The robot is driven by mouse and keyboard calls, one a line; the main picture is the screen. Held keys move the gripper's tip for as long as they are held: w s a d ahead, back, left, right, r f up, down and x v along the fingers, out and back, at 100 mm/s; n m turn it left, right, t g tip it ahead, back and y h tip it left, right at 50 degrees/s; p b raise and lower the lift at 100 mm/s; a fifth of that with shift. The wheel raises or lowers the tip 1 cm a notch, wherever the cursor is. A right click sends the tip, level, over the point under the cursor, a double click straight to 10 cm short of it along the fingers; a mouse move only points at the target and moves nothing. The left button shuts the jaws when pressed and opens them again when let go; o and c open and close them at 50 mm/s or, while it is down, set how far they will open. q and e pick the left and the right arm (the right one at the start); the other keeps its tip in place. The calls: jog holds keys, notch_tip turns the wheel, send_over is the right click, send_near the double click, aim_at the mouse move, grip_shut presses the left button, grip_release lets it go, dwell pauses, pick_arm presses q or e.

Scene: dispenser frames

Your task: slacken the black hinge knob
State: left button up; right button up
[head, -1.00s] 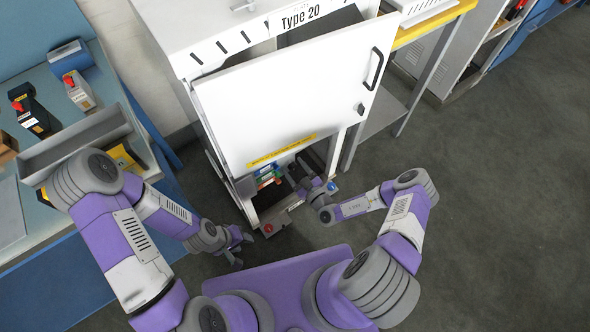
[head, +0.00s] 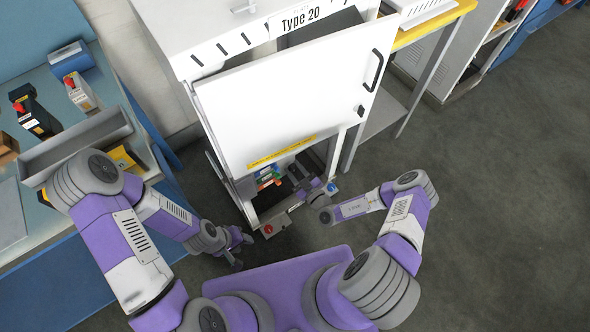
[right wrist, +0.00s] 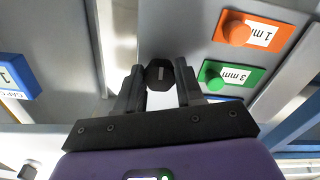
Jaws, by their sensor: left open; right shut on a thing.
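The black hinge knob (right wrist: 160,74) is a dark, faceted knob on a grey panel, seen in the right wrist view. My right gripper (right wrist: 159,88) is shut on it, with one dark finger on each side. In the head view my right gripper (head: 305,181) reaches into the low opening of the white dispenser cabinet (head: 285,105), under its raised white panel; the knob cannot be made out there. My left gripper (head: 238,248) is open and empty, low in front of the cabinet's left side.
An orange knob (right wrist: 236,29) by a "1 mm" label and a green knob (right wrist: 212,75) by a "3 mm" label sit close on the right. A blue block (right wrist: 17,76) is at left. A workbench (head: 60,240) stands left; the floor at right is clear.

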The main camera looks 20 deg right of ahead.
jog(key=n+p, duration=0.1)
jog(key=n, duration=0.3)
jog(key=shift+n+p, duration=0.4)
jog(key=n+p, duration=0.1)
jog(key=n, duration=0.3)
jog(key=shift+n+p, duration=0.3)
jog(key=shift+p, duration=0.05)
jog(key=n+p, duration=0.2)
jog(key=n, duration=0.3)
jog(key=shift+d+r, duration=0.1)
jog(key=n+p, duration=0.1)
jog(key=n, duration=0.3)
jog(key=shift+n+p, duration=0.3)
jog(key=o, duration=1)
jog(key=shift+o, duration=0.2)
